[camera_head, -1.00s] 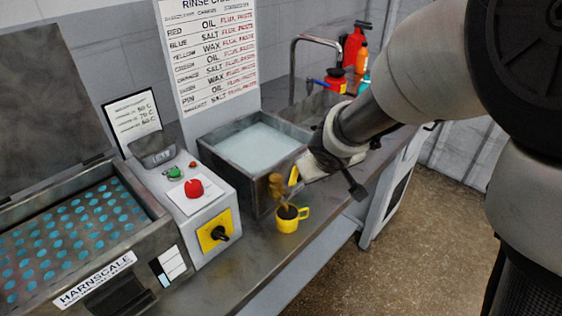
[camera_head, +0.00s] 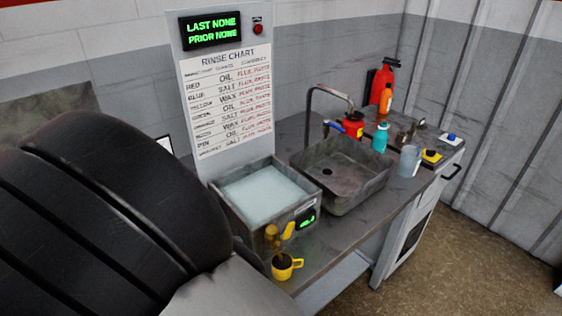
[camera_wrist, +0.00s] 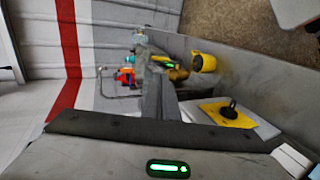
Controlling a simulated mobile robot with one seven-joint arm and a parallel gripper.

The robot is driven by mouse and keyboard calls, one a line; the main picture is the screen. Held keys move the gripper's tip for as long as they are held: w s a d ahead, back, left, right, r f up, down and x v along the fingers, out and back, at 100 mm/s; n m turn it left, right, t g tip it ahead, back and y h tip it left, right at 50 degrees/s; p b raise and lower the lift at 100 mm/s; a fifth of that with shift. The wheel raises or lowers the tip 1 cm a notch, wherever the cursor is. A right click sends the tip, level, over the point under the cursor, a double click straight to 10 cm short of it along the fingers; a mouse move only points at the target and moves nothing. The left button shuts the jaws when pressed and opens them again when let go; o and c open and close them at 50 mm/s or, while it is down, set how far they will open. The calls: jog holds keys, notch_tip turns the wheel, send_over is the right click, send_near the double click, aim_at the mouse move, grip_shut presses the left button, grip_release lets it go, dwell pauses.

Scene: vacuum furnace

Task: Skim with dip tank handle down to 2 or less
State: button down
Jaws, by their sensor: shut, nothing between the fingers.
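The dip tank (camera_head: 228,212) is a grey open box of pale liquid on the bench. Its front has a small green display (camera_head: 306,218), too small to read surely. A yellow handle (camera_head: 288,230) stands at its front corner by a brownish spout. A yellow cup (camera_head: 287,268) with dark contents sits below; it also shows in the wrist view (camera_wrist: 203,62). My gripper (camera_wrist: 160,78) shows in the wrist view as two grey fingers together, apart from the handle and pointing towards the tank. In the head view my arm fills the left and hides the gripper.
A sink (camera_head: 345,180) with a tap is right of the tank. The rinse chart (camera_head: 225,100) is on a panel whose sign reads LAST NONE, PRIOR NONE. A yellow switch plate (camera_wrist: 228,113) is near my gripper. Floor is open in front.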

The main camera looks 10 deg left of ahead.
aim_at(285, 231)
jog(key=p+x, duration=0.1)
jog(key=x, duration=1.1)
jog(key=shift+w+d, duration=0.15)
jog(key=shift+d, duration=0.05)
jog(key=shift+w, duration=0.1)
